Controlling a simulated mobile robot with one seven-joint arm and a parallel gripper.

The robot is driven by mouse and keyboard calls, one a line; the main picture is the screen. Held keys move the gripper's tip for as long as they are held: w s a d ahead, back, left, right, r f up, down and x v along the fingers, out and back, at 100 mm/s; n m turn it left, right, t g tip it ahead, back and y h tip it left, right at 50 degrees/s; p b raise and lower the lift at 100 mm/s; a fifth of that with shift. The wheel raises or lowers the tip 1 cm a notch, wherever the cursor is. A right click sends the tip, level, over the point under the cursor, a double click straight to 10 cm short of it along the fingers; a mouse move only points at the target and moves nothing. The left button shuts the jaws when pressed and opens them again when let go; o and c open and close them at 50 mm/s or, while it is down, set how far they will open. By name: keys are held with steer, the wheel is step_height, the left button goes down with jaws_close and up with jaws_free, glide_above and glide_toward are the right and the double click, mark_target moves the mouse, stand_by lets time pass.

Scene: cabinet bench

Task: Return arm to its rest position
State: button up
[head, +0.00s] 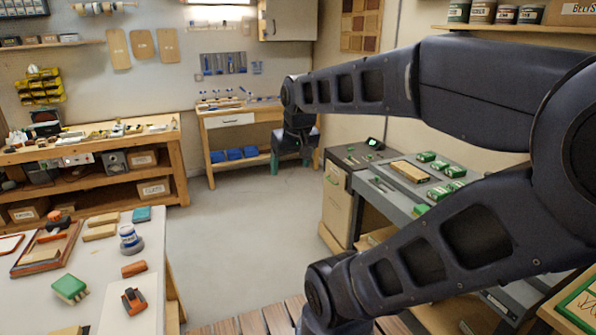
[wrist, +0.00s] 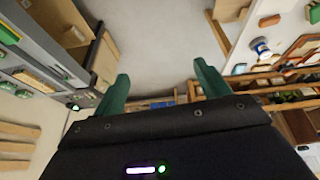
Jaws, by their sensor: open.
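My dark arm reaches in from the right side of the head view, and its gripper (head: 295,162) hangs above the floor in front of the back bench. In the wrist view the gripper (wrist: 160,78) shows two green fingers spread wide apart. Nothing is between them but bare floor and distant furniture. The gripper is open, empty and touches nothing that I can see.
A white table (head: 195,245) with blocks and tools stands at lower left. A wooden shelf bench (head: 120,170) is behind it. A grey-topped bench (head: 375,197) with green boxes stands right, partly hidden by my arm. Grey floor (head: 240,215) lies open between.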

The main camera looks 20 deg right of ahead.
steer(key=s, duration=0.1)
steer(key=s+d+f+m, duration=0.1)
steer(key=shift+s+f, duration=0.2)
steer(key=shift+s, duration=0.15)
